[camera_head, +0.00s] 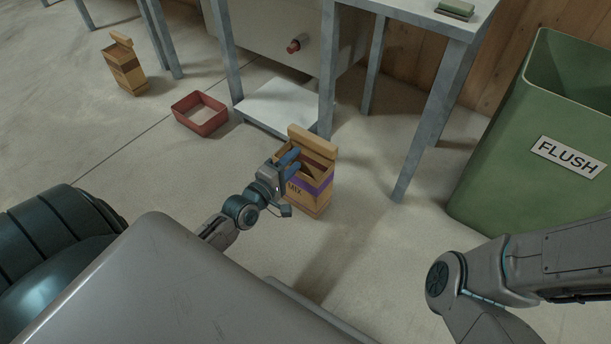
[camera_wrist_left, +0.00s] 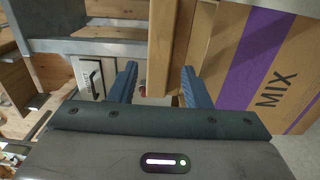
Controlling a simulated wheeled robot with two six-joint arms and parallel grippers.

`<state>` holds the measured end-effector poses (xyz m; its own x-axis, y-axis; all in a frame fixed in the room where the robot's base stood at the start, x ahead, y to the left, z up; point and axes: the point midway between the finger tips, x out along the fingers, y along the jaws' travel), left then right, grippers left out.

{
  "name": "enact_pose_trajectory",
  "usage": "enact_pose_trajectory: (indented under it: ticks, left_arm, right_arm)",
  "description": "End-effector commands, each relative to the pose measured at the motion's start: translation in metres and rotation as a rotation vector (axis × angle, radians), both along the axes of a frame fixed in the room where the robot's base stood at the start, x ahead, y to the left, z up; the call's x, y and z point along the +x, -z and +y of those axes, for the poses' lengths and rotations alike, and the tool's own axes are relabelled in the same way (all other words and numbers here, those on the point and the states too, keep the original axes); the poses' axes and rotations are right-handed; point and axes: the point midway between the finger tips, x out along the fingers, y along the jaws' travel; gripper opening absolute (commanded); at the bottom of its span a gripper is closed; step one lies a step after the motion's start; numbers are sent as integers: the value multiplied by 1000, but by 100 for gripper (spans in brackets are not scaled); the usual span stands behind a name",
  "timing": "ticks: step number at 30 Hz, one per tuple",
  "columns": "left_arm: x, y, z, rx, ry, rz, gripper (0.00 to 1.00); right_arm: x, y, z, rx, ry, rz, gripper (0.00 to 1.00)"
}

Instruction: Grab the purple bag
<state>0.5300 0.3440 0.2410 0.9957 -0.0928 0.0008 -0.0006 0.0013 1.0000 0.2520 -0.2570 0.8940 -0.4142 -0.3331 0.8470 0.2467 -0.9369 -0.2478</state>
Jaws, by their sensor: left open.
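The purple bag (camera_head: 318,190) is a tan paper bag with a purple band and the word MIX. It stands upright on the floor in front of the metal table, with a wooden bar along its top. In the left wrist view the bag (camera_wrist_left: 270,65) fills the right side, its purple band slanting. My left gripper (camera_head: 291,163) is open at the upper part of the bag. In the left wrist view the blue fingers (camera_wrist_left: 158,88) stand apart, with the wooden bar (camera_wrist_left: 160,45) beyond and between them. Contact cannot be told. My right gripper is out of view.
A green FLUSH bin (camera_head: 520,190) stands at the right. A red tray (camera_head: 201,113) and another tan bag with a brown band (camera_head: 125,68) are on the floor at the left. Metal table legs (camera_head: 327,75) rise behind the purple bag. The floor in front is clear.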

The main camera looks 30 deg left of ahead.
Motion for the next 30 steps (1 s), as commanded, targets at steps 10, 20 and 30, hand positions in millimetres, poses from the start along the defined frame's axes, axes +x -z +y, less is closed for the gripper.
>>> enact_pose_trajectory:
  ticks: [10,20,30]
  left_arm:
    - [35,2,-3,0,-1,-3,44]
    - [63,0,-6,1,0,0,44]
    - [62,0,-6,1,0,1,10]
  right_arm:
    - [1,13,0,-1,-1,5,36]
    - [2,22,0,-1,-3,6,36]
    - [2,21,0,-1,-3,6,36]
